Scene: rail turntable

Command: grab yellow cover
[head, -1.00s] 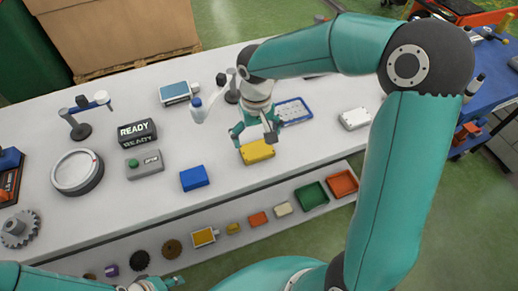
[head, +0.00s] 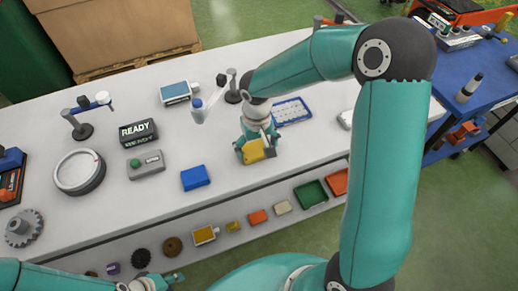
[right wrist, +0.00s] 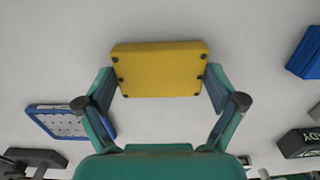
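The yellow cover (head: 254,151) is a flat block with dark dots at its corners, at the front middle of the white bench. My right gripper (head: 258,146) is over it in the head view. In the right wrist view, its two fingers (right wrist: 160,88) are spread along the left and right sides of the yellow cover (right wrist: 158,68), very close to both edges. Firm contact does not show. My left gripper (head: 160,284) is only partly in view at the bottom left edge, away from the cover.
A blue block (head: 195,178) lies left of the cover. A blue-framed tray (head: 291,111) lies behind it to the right. A white bottle (head: 198,110) and a READY sign (head: 138,132) stand further left. A lower shelf (head: 295,222) along the front holds several small parts.

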